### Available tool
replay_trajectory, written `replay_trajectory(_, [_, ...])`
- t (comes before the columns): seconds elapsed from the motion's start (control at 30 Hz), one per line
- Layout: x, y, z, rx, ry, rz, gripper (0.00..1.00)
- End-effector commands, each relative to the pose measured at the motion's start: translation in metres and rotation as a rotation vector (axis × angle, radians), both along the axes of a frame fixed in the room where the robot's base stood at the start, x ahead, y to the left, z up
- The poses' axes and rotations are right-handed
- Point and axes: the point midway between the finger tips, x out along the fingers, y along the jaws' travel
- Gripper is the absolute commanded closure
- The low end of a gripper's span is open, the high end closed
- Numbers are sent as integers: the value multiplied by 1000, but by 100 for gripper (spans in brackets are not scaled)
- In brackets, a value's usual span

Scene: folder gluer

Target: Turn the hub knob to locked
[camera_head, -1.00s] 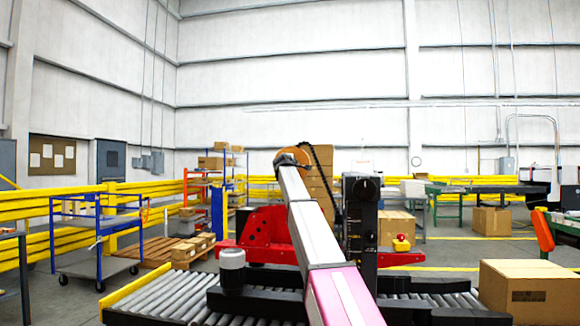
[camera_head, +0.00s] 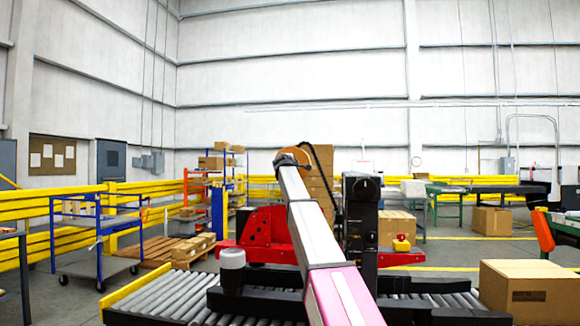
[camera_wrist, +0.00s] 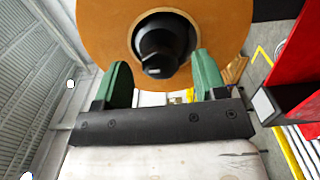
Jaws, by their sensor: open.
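The hub knob (camera_wrist: 162,48) is black and sits at the centre of a tan-orange roll (camera_wrist: 100,28) in the wrist view. A pale ring shows around the knob's base. My gripper (camera_wrist: 163,66) is open, with its two green fingers apart below the roll's centre. The knob appears in line with the gap between the fingers, and I see no finger pressed on it. I cannot tell how deep the fingers are. In the head view the roll (camera_head: 294,157) shows at the end of my arm; the knob and my fingers are hidden there.
A red machine frame (camera_head: 265,232) and a black upright (camera_head: 361,215) stand beside the roll. A roller conveyor (camera_head: 180,296) runs across the front, with a cardboard box (camera_head: 528,288) at the right. A red panel (camera_wrist: 290,65) is close at the right in the wrist view.

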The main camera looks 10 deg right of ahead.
Motion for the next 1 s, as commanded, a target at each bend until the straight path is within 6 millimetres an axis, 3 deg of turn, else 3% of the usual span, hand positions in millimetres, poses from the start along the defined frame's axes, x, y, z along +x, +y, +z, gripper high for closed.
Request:
replay_trajectory(0.6, [-93,30,-1,0,0,1,35])
replay_trajectory(1.0, [-99,33,0,-1,0,0,35])
